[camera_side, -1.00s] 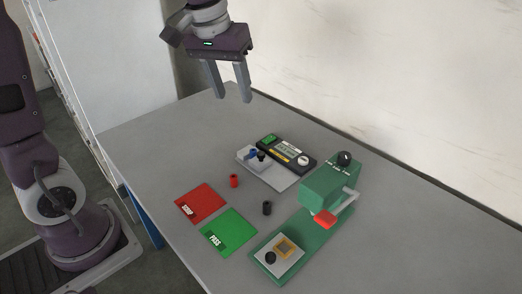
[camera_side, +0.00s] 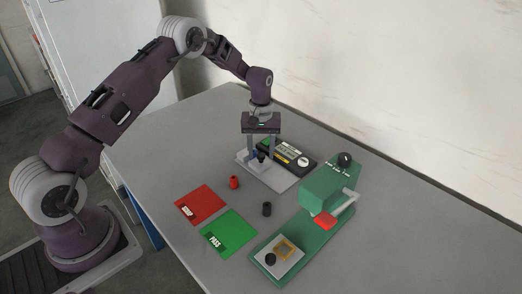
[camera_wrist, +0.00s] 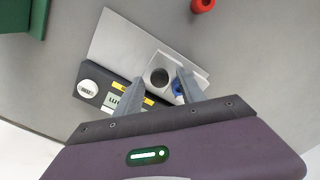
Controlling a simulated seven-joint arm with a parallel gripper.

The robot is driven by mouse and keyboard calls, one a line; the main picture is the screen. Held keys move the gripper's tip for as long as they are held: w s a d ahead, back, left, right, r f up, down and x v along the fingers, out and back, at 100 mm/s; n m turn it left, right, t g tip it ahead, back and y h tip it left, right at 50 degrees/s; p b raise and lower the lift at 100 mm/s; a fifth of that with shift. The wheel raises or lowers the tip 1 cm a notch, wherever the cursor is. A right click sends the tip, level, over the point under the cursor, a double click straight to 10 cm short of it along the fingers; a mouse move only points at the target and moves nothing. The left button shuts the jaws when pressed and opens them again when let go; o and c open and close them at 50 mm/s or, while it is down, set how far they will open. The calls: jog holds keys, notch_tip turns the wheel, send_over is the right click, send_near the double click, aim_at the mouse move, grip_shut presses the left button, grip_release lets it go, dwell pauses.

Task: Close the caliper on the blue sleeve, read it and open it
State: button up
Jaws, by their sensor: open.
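The blue sleeve (camera_wrist: 179,87) is on this block, partly hidden by a finger in the wrist view and mostly hidden in the side view. My gripper (camera_side: 263,154) points down over the block, open, with its fingers (camera_wrist: 158,79) either side of the dark round piece. I cannot tell whether they touch it.
A red sleeve (camera_side: 234,182) and a black sleeve (camera_side: 267,208) stand on the table. Red (camera_side: 201,203) and green PASS (camera_side: 230,233) mats lie in front. A green lever device (camera_side: 328,190) stands at right. The table's back left is clear.

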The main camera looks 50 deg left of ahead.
grip_shut()
jog(key=shift+d+r, duration=0.1)
dwell(1.3)
